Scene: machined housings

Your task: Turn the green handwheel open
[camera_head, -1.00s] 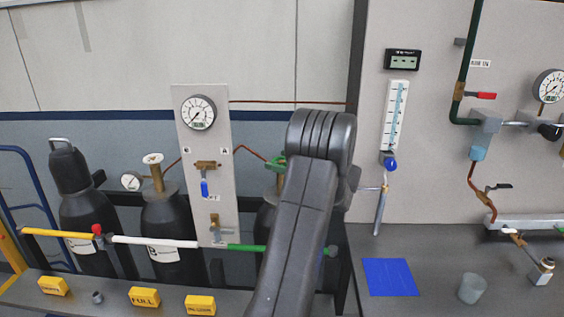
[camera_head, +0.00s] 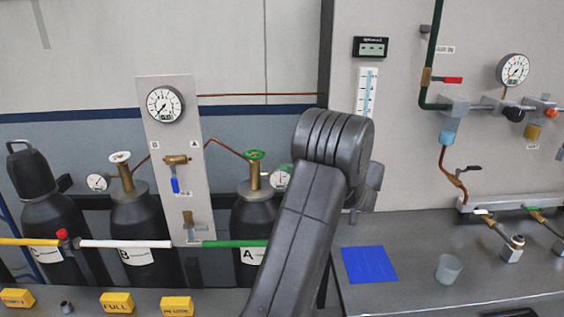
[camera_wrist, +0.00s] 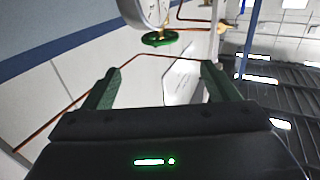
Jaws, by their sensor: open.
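The green handwheel (camera_head: 255,155) sits on top of the brass valve of the black cylinder marked A (camera_head: 252,222), just left of my arm. It is in plain sight there, with a small gauge (camera_head: 280,178) beside it. In the wrist view the green handwheel (camera_wrist: 160,38) shows near the top, beyond the fingertips and apart from them, with a gauge (camera_wrist: 152,10) partly cut off above it. My gripper (camera_wrist: 160,72) is open, with nothing between its two green fingers. In the head view my arm largely hides the gripper.
A panel with a gauge (camera_head: 165,104) and a blue-handled valve (camera_head: 175,180) stands left of the handwheel. A green rail (camera_head: 235,243) crosses in front of cylinder A. The bench at right holds a blue mat (camera_head: 369,265) and a cup (camera_head: 448,268).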

